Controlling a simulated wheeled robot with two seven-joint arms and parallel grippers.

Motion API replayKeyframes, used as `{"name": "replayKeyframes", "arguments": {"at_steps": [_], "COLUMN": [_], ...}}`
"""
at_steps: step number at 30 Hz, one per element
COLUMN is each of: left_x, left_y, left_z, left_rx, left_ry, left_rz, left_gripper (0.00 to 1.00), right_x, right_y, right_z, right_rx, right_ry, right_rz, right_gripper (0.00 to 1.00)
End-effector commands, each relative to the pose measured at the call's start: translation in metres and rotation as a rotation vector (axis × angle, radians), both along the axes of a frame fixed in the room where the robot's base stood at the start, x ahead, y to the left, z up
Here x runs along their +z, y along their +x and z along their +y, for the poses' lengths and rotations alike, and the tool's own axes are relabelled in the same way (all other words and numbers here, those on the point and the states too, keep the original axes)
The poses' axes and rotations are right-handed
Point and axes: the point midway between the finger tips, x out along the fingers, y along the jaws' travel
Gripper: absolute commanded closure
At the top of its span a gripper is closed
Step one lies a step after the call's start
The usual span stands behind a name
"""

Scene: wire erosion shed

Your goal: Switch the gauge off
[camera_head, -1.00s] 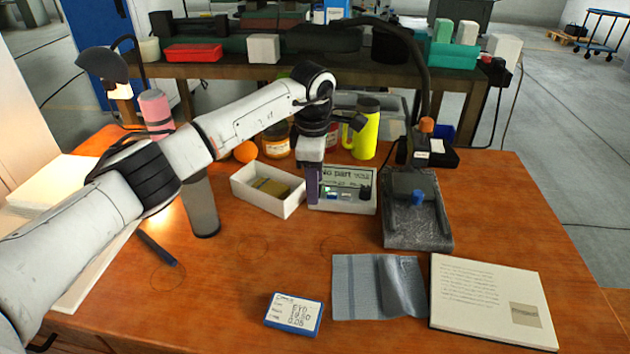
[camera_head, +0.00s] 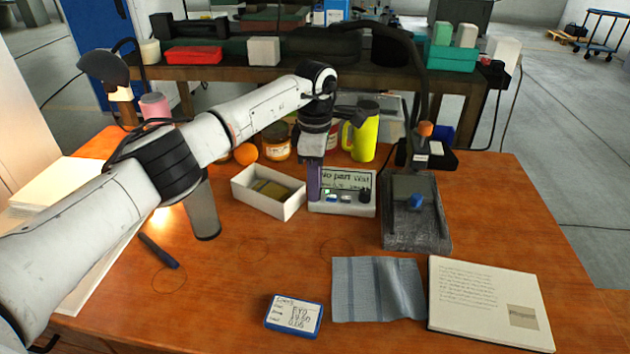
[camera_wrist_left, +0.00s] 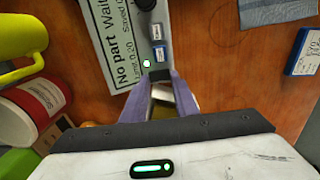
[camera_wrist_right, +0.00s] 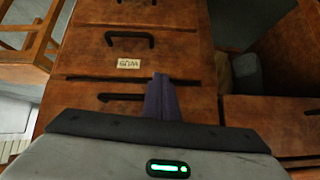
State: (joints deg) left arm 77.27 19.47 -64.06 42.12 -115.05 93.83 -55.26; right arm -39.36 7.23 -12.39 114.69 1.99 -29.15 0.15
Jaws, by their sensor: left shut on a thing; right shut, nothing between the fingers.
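The gauge (camera_head: 367,208) is a pale box with a lit screen on the brown table. Its screen reads "No part" with more text, and a small green light glows beside it in the left wrist view (camera_wrist_left: 146,63). A blue and a white button and a dark knob sit on its front. My left gripper (camera_head: 314,186) points down at the gauge's left end. In the left wrist view its purple fingers (camera_wrist_left: 160,80) are closed around a small dark part there, probably a switch, mostly hidden. My right gripper (camera_wrist_right: 161,80) is shut and empty in front of wooden drawers.
A white open box (camera_head: 262,207) stands just left of the gauge, a dark stand (camera_head: 418,232) just right. A yellow mug (camera_head: 364,135) and jars are behind. A grey cloth (camera_head: 375,288), book (camera_head: 490,300) and blue-edged card case (camera_head: 294,315) lie in front.

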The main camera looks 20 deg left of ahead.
Motion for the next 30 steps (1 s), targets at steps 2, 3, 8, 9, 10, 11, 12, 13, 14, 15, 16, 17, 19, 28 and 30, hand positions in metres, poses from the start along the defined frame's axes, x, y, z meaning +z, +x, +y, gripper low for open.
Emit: {"name": "replayKeyframes", "arguments": {"at_steps": [2, 3, 8, 9, 10, 11, 12, 13, 14, 15, 16, 17, 19, 28, 30], "left_x": [0.0004, 0.0003, 0.0001, 0.0001, 0.0001, 0.0002, 0.0002, 0.0002, 0.0002, 0.0003, 0.0002, 0.0003, 0.0002, -0.0028, -0.0034], "left_y": [0.0002, 0.0001, 0.0001, 0.0001, 0.0001, 0.0001, 0.0001, 0.0001, 0.0001, 0.0002, 0.0002, 0.0002, 0.0003, -0.0009, -0.0014], "left_z": [-0.0004, -0.0002, -0.0001, -0.0001, -0.0001, -0.0001, -0.0002, -0.0001, -0.0001, 0.0, 0.0, 0.0001, 0.0002, 0.0004, -0.0003], "left_rx": [0.0, 0.0, 0.0, 0.0, 0.0, 0.0, 0.0, 0.0, 0.001, 0.001, 0.001, 0.001, 0.001, -0.002, -0.003], "left_ry": [-0.003, -0.004, -0.006, -0.006, -0.006, -0.006, -0.006, -0.006, -0.006, -0.006, -0.006, -0.006, -0.006, 0.003, 0.008], "left_rz": [0.01, 0.011, 0.013, 0.013, 0.012, 0.012, 0.012, 0.012, 0.012, 0.012, 0.012, 0.012, 0.012, -0.011, -0.029], "left_gripper": [0.96, 0.96, 0.96, 0.96, 0.96, 0.96, 0.72, 0.67, 0.62, 0.55, 0.55, 0.55, 0.55, 0.55, 0.55], "right_x": [-0.0002, -0.0006, -0.0022, -0.0025, -0.0026, -0.0026, -0.0026, -0.0026, -0.0026, -0.0026, -0.0026, -0.0026, -0.0025, -0.0054, -0.0072], "right_y": [-0.0006, -0.0009, -0.0016, -0.0018, -0.0018, -0.0018, -0.0018, -0.0018, -0.0018, -0.0018, -0.0018, -0.0018, -0.0017, -0.0014, -0.0013], "right_z": [-0.0003, -0.0005, -0.0007, -0.0007, -0.0007, -0.0008, -0.0008, -0.0008, -0.0008, -0.0008, -0.0008, -0.0008, -0.0009, -0.0008, -0.0008], "right_rx": [-0.001, 0.0, 0.0, 0.0, 0.0, 0.0, 0.0, 0.0, 0.0, 0.0, 0.0, 0.0, 0.0, 0.0, 0.0], "right_ry": [-0.001, -0.001, -0.002, -0.002, -0.002, -0.002, -0.002, -0.002, -0.002, -0.002, -0.002, -0.002, -0.002, -0.002, -0.002], "right_rz": [0.002, 0.003, 0.006, 0.006, 0.006, 0.006, 0.006, 0.006, 0.006, 0.006, 0.006, 0.006, 0.006, 0.005, 0.005], "right_gripper": [1.0, 1.0, 1.0, 1.0, 1.0, 1.0, 1.0, 1.0, 1.0, 1.0, 1.0, 1.0, 1.0, 1.0, 1.0]}}
